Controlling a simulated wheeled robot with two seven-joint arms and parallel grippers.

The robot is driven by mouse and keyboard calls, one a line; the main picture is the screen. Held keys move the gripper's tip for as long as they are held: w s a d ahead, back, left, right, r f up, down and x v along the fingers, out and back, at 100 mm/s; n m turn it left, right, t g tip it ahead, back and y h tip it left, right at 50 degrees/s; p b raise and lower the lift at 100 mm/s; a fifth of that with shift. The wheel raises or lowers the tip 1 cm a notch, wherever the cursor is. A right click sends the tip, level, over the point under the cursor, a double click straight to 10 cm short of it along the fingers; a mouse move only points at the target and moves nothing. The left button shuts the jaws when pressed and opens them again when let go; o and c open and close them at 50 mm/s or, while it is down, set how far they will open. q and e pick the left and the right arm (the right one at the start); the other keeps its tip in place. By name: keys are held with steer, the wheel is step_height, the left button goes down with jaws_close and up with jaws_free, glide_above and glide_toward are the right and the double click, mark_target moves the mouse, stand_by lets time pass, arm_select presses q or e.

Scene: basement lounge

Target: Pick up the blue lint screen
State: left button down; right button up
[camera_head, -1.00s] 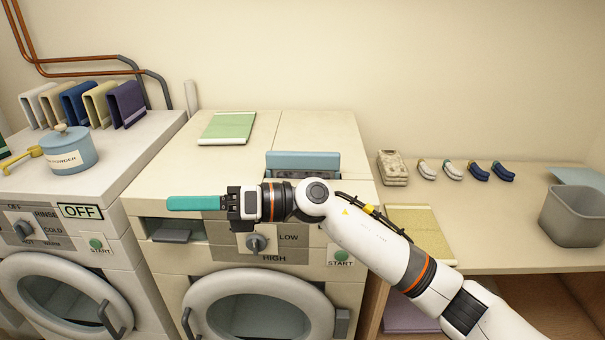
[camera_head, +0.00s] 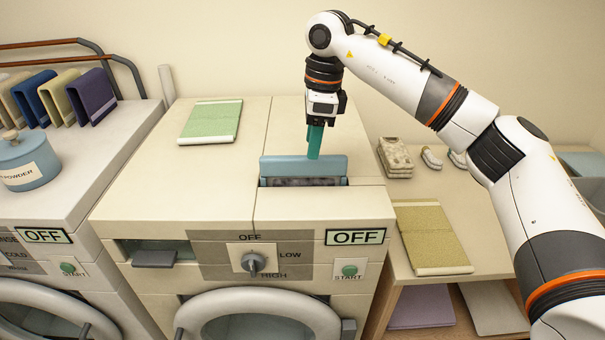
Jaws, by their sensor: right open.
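The blue lint screen (camera_head: 287,168) stands in a slot in the top of the right-hand machine (camera_head: 215,185), with its light blue upper edge showing above the slot and a dark grey part below it. My right gripper (camera_head: 315,146) points down over the right part of the screen, its teal fingers near the screen's top edge. I see the fingers almost edge-on, so the gap between them is hidden. Nothing shows held in it. I cannot tell whether the fingertips touch the screen. My left gripper is out of view.
A green folded cloth (camera_head: 211,121) lies on the machine's back left. A side table at right holds a yellow-green cloth (camera_head: 436,238) and a stack of grey-beige pieces (camera_head: 395,157).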

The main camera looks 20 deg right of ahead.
mark_target(302, 170)
step_height(302, 170, down, 2)
steer(key=shift+w+a+f, duration=0.15)
steer(key=shift+f, duration=0.05)
steer(key=f+p, duration=0.1)
steer(key=a+f+p, duration=0.1)
steer(key=f, duration=0.1)
steer(key=f+p, duration=0.1)
steer(key=shift+w+a+f, duration=0.3)
steer(key=shift+f, duration=0.55)
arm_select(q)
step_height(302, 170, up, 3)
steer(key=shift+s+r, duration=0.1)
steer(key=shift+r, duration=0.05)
arm_select(e)
jaws_close()
